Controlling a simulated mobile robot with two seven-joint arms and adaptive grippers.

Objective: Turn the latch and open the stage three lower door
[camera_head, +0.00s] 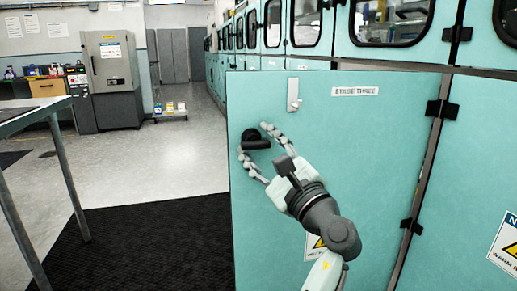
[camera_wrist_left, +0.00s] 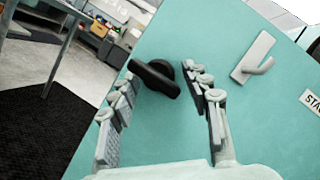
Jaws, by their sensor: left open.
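The stage three lower door (camera_head: 330,150) is a large teal panel with a "STAGE THREE" label (camera_head: 355,91). It appears swung out from the cabinet row, its free left edge standing over the floor and its hinges on the right. The black latch (camera_head: 252,139) sits near that left edge, its bar roughly level in the head view. My left gripper (camera_head: 254,142) is open, with its fingers on either side of the latch. In the left wrist view the latch (camera_wrist_left: 155,79) lies between the fingertips; contact is unclear. My right gripper is not in view.
A metal hook (camera_head: 293,95) is fixed above the latch. Upper cabinet doors (camera_head: 390,25) run above the door. A table (camera_head: 30,112) stands at the left, beside a black floor mat (camera_head: 150,245). A grey cabinet (camera_head: 112,75) stands farther back.

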